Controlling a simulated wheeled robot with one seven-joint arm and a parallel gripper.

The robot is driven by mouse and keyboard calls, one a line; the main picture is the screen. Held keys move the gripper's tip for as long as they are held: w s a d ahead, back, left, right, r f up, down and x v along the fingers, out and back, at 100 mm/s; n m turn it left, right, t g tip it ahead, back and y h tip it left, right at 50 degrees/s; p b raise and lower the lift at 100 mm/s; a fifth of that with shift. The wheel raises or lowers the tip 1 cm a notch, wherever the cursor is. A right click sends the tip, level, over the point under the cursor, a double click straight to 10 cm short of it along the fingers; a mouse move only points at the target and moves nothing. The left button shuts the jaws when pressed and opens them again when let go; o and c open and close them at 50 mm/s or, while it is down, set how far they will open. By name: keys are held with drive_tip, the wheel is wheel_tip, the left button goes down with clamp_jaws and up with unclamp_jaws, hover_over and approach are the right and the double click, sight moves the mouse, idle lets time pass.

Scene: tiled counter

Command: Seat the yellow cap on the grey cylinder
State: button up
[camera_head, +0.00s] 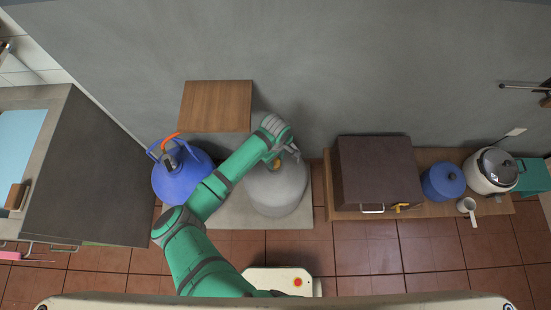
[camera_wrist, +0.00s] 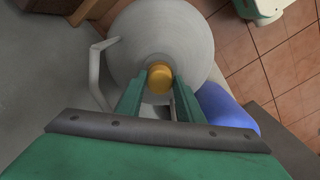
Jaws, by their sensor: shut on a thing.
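The grey cylinder (camera_head: 275,193) stands upright on a pale slab, to the right of a blue cylinder. The yellow cap (camera_wrist: 159,77) is between the fingertips of my gripper (camera_wrist: 160,82) and lies over the middle of the grey cylinder's top (camera_wrist: 165,35) in the wrist view. A bit of the cap (camera_head: 277,164) shows beside my wrist in the head view. My gripper is shut on the cap. The cap's underside and the cylinder's neck are hidden, so I cannot tell whether they touch.
The blue cylinder (camera_head: 182,180) with an orange-red hose stands close on the left, under my arm. A wooden box (camera_head: 216,105) is behind. A dark cabinet (camera_head: 378,172), a blue pot (camera_head: 443,181) and a rice cooker (camera_head: 492,171) stand on the right. Tiled floor lies in front.

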drive_tip(key=shift+f, duration=0.1)
drive_tip(key=o, duration=1.2)
wheel_tip(320, 180, up, 11)
drive_tip(key=shift+f, duration=0.1)
